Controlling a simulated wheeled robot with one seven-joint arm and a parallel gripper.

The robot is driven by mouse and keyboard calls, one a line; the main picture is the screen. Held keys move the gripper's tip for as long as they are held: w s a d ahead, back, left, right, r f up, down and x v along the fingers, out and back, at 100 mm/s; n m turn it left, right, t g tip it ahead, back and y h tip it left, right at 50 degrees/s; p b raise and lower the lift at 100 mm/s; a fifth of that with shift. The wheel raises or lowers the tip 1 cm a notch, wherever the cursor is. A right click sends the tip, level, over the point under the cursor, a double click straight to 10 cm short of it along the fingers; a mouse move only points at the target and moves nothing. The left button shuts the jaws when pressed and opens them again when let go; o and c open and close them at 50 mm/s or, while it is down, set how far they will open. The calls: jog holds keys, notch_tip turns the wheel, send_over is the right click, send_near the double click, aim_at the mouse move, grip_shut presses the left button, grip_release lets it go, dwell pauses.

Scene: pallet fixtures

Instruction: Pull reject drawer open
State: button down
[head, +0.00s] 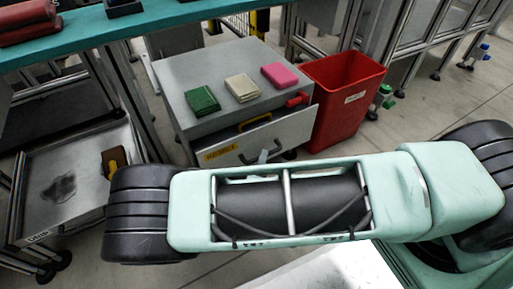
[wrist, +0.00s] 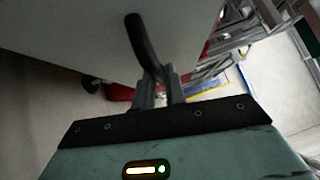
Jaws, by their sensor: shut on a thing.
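The reject drawer (head: 294,132) is in a grey cabinet, with a yellow label (head: 219,151) on its front. It stands partly open; a strip of its inside shows. Its black bar handle (head: 284,156) is on the front; the wrist view shows the handle (wrist: 144,42) close up. My gripper (wrist: 167,82) is shut on the handle near one end of the bar. In the head view only a small grey part of my gripper (head: 263,157) shows; my arm hides the rest.
Green, cream and pink blocks (head: 241,88) lie on the cabinet top (head: 190,70). A yellow-handled item (head: 255,121) and a red item (head: 297,100) show at the drawer opening. A red bin (head: 342,110) stands close at right.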

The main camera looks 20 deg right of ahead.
jog(key=s+d+p, duration=0.2)
jog(key=s+p, duration=0.3)
jog(key=s, duration=1.8)
jog(key=shift+s+d, duration=0.25)
jog(key=shift+s, duration=0.1)
jog(key=c, duration=1.5)
grip_release()
jog(key=shift+o, duration=0.2)
jog(key=p+v, duration=0.2)
jog(key=v, duration=0.5)
jog(key=shift+s+a, duration=0.15)
jog(key=shift+f, duration=0.1)
